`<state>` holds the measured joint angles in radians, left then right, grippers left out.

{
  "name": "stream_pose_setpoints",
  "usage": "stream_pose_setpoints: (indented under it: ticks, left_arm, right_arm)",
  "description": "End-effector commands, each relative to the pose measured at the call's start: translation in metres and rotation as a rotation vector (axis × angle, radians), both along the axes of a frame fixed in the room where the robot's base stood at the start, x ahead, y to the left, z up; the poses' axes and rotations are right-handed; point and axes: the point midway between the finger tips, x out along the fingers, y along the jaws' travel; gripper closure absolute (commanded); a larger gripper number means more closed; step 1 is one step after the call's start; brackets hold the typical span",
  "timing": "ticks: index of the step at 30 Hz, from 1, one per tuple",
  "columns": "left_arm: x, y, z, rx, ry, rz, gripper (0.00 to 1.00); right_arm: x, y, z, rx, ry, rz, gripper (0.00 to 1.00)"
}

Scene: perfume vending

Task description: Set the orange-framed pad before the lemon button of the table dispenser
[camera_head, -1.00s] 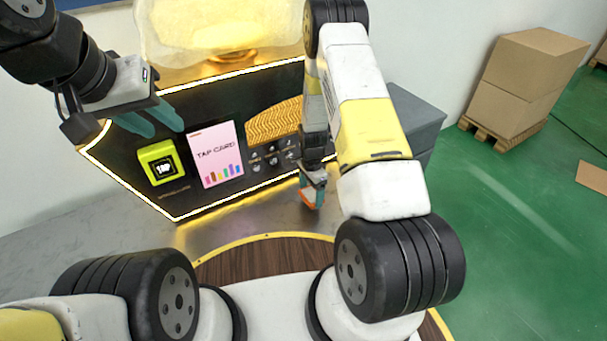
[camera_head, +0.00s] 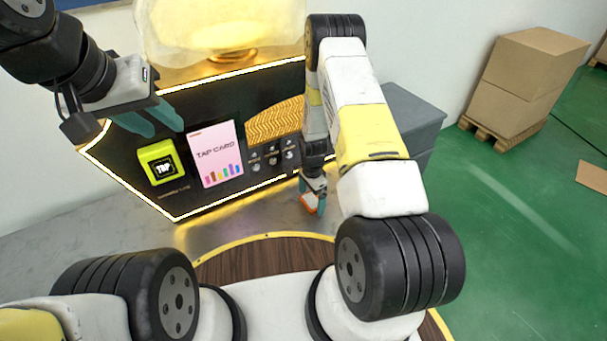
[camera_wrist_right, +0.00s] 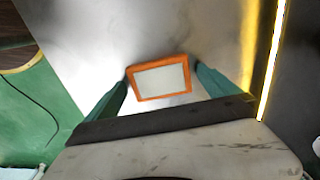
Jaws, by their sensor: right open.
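The orange-framed pad (camera_head: 308,202) has a pale centre and lies on the grey surface before the right part of the table dispenser (camera_head: 165,195). In the right wrist view the pad (camera_wrist_right: 161,78) sits between the teal fingertips. My right gripper (camera_wrist_right: 162,82) is open around it, pointing down; in the head view its fingers partly cover the pad. Several small round buttons (camera_head: 271,157) are on the dispenser front; their labels are too small to read, so I cannot tell which is lemon. My left gripper (camera_head: 150,118) hangs empty before the dispenser's left side, fingers apart.
A yellow-green TAP reader (camera_head: 161,163) and a pink TAP CARD sign (camera_head: 215,154) are on the dispenser front. A grey box (camera_head: 412,118) stands to its right. Cardboard boxes (camera_head: 527,80) sit on a pallet far right. Grey surface left of the pad is clear.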

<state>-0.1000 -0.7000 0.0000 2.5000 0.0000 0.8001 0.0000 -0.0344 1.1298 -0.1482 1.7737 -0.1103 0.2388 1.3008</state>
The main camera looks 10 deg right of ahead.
Motion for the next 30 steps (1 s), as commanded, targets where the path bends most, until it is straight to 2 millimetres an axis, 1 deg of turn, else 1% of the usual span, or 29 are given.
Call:
stream_pose_setpoints:
  ticks: [5,12,15,18,23,26,29,30]
  left_arm:
    - [0.0,0.0,0.0,0.0,0.0,0.0,0.64]
    - [0.0,0.0,0.0,0.0,0.0,0.0,0.64]
    - [0.0,0.0,0.0,0.0,0.0,0.0,0.64]
    - [0.0,0.0,0.0,0.0,0.0,0.0,0.64]
    - [0.0,0.0,0.0,0.0,0.0,0.0,0.64]
    - [0.0,0.0,0.0,0.0,0.0,0.0,0.64]
    - [0.0,0.0,0.0,0.0,0.0,0.0,0.64]
    - [0.0,0.0,0.0,0.0,0.0,0.0,0.64]
  right_arm:
    - [0.002,0.0,0.023,-0.001,-0.004,0.001,0.0]
    - [0.002,0.0,0.075,-0.001,-0.004,0.001,0.0]
    - [0.001,0.0,0.094,0.0,-0.004,0.0,0.0]
    - [0.001,0.0,0.108,0.0,-0.003,0.0,0.0]
    - [0.001,0.001,0.124,0.002,-0.006,0.006,0.0]
    - [0.003,0.002,0.149,0.014,-0.027,0.04,0.0]
    - [0.003,0.005,0.195,0.033,-0.071,0.116,0.0]
    - [0.001,0.006,0.218,0.043,-0.091,0.156,0.0]
